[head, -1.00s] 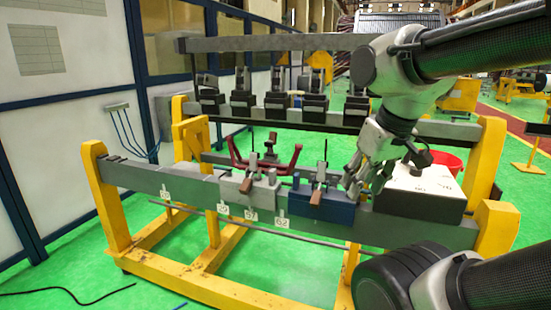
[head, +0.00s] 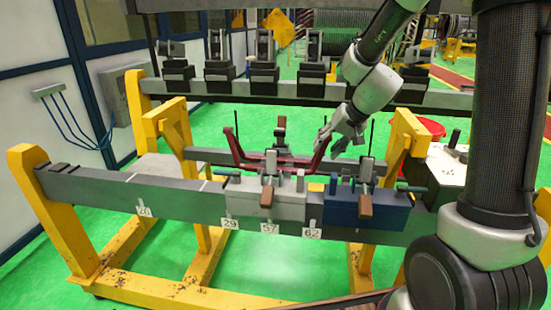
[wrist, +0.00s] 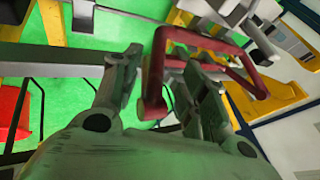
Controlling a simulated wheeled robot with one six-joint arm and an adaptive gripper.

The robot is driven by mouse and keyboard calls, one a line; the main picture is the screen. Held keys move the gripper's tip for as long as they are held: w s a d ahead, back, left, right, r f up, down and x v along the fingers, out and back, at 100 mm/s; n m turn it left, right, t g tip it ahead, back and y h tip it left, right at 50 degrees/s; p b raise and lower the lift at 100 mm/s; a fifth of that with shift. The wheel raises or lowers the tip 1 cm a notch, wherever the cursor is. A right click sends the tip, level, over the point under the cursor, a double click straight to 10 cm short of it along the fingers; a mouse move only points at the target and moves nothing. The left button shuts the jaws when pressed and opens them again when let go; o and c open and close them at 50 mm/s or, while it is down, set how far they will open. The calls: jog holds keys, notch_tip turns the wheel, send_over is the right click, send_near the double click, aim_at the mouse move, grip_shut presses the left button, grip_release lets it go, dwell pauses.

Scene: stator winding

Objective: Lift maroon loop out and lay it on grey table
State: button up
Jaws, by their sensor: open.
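The maroon loop (head: 236,149) rests in the grey clamp block (head: 262,199) on the near beam, with its ends rising on the left and right. My gripper (head: 334,140) is at the loop's right upright end, in the head view. In the wrist view, my gripper (wrist: 165,88) is open, and the loop's near end (wrist: 154,75) stands between its two fingers. I cannot tell whether either finger touches it. A grey tabletop (head: 160,166) shows behind the beam at the left, partly hidden.
A blue clamp block (head: 368,206) sits right of the grey one, with thin upright rods near both. A far beam (head: 300,110) carries several dark clamps. A red bucket (head: 432,128) and a pale box (head: 438,163) stand at the right. Yellow posts (head: 55,210) hold the beam.

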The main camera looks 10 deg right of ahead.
aim_at(321, 152)
jog(key=x, duration=0.5)
jog(key=shift+a+f, duration=0.15)
jog(key=shift+f, duration=0.2)
grip_shut()
